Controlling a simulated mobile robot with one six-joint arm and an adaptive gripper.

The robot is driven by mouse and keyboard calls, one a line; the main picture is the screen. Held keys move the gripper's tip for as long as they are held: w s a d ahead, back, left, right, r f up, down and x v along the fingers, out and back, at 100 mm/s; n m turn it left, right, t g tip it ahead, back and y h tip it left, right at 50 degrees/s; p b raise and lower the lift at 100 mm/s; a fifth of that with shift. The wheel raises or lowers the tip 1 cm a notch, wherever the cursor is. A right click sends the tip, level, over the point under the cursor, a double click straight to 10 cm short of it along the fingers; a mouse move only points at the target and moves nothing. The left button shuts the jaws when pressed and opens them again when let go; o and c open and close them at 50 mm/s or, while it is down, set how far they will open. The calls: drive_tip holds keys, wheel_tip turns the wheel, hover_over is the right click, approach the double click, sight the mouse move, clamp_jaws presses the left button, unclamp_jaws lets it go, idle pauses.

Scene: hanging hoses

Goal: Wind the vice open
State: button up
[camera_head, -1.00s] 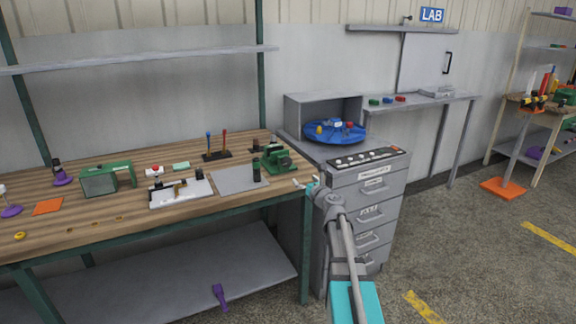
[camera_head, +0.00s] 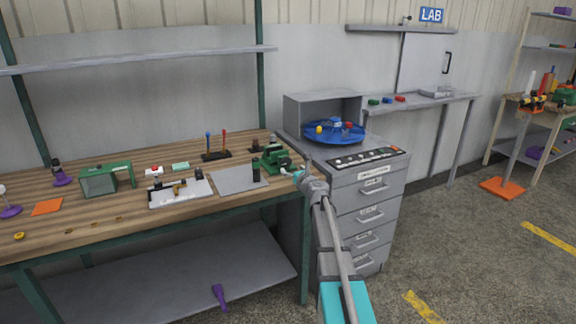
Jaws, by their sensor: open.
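The green vice (camera_head: 272,158) sits near the right end of the wooden workbench (camera_head: 90,221). A pale handle part (camera_head: 286,170) shows at its front right. My gripper (camera_head: 293,173) is at the bench's right edge, just right of the vice and close to this handle. The gripper is open. Its fingertips are small in this view, and I cannot tell whether they touch the handle or surround it.
A grey mat (camera_head: 232,181) with a dark cylinder (camera_head: 256,174) lies left of the vice. A drawer cabinet (camera_head: 368,205) stands right of the bench, under my arm. Open floor lies to the right.

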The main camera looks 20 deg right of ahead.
sight(287, 164)
drive_tip(key=shift+w+a, duration=0.1)
drive_tip(key=shift+w, duration=2.35)
drive_tip(key=c, duration=1.2)
drive_tip(key=shift+o, duration=0.2)
